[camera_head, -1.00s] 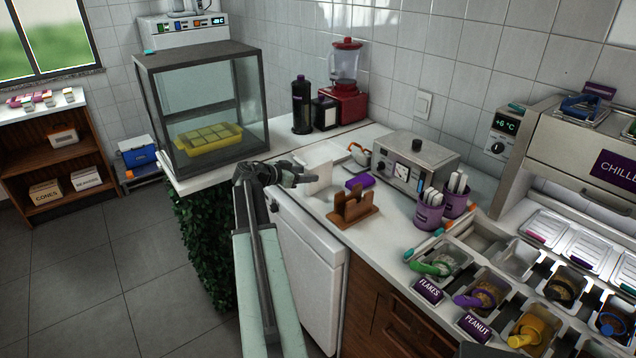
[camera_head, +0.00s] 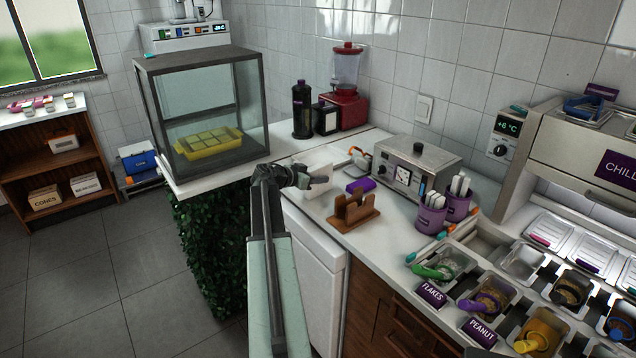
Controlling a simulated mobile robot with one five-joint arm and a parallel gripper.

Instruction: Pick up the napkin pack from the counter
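The napkin pack, seemingly the white upright slab (camera_head: 338,185), is at the tips of my gripper (camera_head: 322,179), above or on the counter (camera_head: 312,208). The dark fingers point right and appear closed on the pack's left part. The pack's lower edge is near the counter top, and I cannot tell whether it touches. My arm comes up from the bottom of the picture along the counter's front edge.
A brown wooden holder (camera_head: 354,212) stands just right of the pack, with a purple item (camera_head: 360,185) behind it. A steel appliance (camera_head: 415,172) and purple cups (camera_head: 431,214) stand further right. A glass case (camera_head: 208,115) is at left.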

